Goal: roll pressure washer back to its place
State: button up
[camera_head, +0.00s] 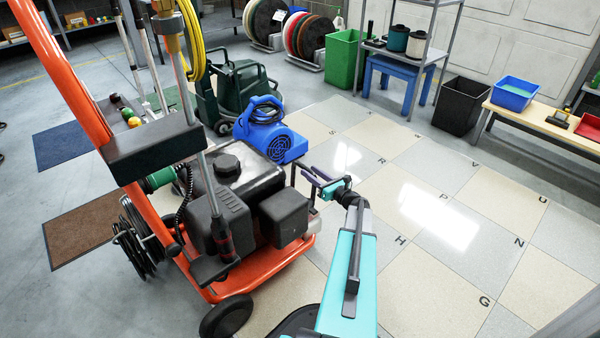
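The pressure washer (240,178) stands at the left front, close to me. It has an orange frame with a tall handle, a black engine and tank, black wheels and a hose reel on its left side. My gripper (312,176), on a teal arm, is just right of the engine, by a black bar at the machine's right edge. Its dark purple fingers look apart, with nothing clearly between them. I cannot tell whether they touch the bar. The washer's marked place is not identifiable here.
Lettered floor tiles (395,205) lie clear to the right. Behind the washer stand a blue blower (283,146) and a dark green machine (236,88). Brown (85,222) and blue (62,146) mats lie left. A green bin (342,58), black bin (459,105) and wooden bench (535,117) stand farther back.

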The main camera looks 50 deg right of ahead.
aim_at(299, 164)
jog(key=shift+w+d+b, duration=0.2)
jog(key=shift+w+b, duration=0.6)
jog(key=shift+w, duration=1.95)
